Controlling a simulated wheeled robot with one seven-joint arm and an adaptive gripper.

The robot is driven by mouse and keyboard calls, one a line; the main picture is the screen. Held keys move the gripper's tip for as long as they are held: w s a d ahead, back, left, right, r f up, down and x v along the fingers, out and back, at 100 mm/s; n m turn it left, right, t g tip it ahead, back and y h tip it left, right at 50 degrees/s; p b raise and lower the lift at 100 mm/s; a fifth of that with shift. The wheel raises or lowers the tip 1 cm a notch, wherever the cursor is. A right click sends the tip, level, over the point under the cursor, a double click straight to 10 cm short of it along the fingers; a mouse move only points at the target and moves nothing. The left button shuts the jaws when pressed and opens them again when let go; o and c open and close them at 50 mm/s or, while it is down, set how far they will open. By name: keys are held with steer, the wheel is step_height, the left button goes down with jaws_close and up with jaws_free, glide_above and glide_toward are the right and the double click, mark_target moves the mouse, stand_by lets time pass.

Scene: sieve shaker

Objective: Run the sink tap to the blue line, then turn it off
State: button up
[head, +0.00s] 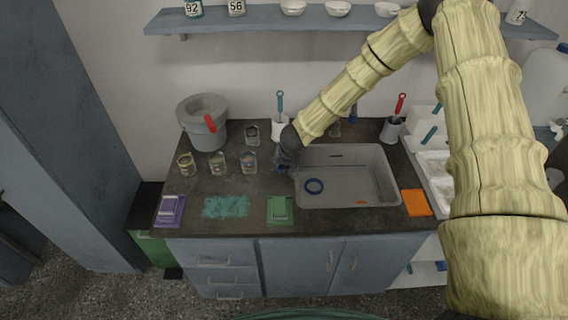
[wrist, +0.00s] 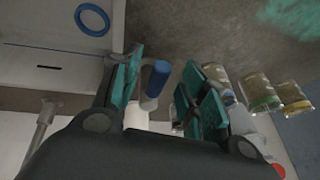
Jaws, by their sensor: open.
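The ring also shows in the wrist view (wrist: 92,19). My gripper (head: 284,164) is at the basin's left edge. In the wrist view its teal-padded fingers (wrist: 160,82) are apart. A blue-ended cylinder on a pale stem (wrist: 157,77) shows between them, possibly a tap handle; I cannot tell whether it touches a finger. A grey post with a crossbar (wrist: 42,122) stands at the left. No running water is visible.
Several glass jars (head: 217,164) and a grey bucket (head: 208,138) stand left of my gripper. A white cup with a teal-handled tool (head: 279,128) is just behind it. A green pad (head: 280,217) and an orange cloth (head: 416,203) lie near the front. My arm covers part of the back.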

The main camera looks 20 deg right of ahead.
steer(key=shift+f, duration=0.1)
jaws_close()
stand_by(0.8)
